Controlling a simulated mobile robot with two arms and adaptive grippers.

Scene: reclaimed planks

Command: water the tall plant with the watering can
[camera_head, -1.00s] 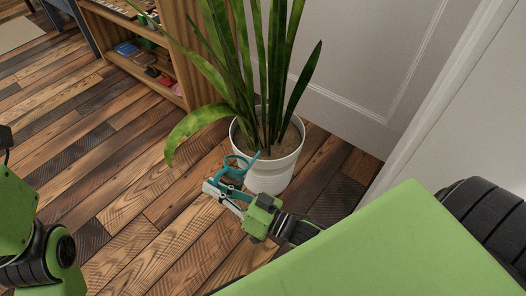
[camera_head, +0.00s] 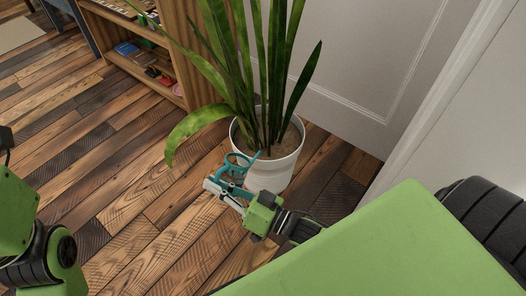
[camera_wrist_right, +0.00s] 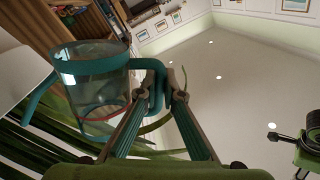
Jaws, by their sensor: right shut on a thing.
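The tall plant (camera_head: 262,75) has long green leaves and stands in a white pot (camera_head: 268,172) with brown soil on the floor. My right gripper (camera_head: 222,188) is just in front of the pot, to its left. It is shut on the teal handle of the watering can (camera_head: 236,163). In the right wrist view the watering can (camera_wrist_right: 92,85) has a see-through body with a teal rim, and its spout points left; the gripper (camera_wrist_right: 165,95) holds its handle. In the head view the can is at the pot's near left rim. Whether water comes out cannot be seen. My left gripper is out of view.
A wooden shelf (camera_head: 178,60) with books and small items stands behind the plant to the left. A white panelled door or wall (camera_head: 350,70) is behind and right. The plank floor (camera_head: 100,160) at the left is clear.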

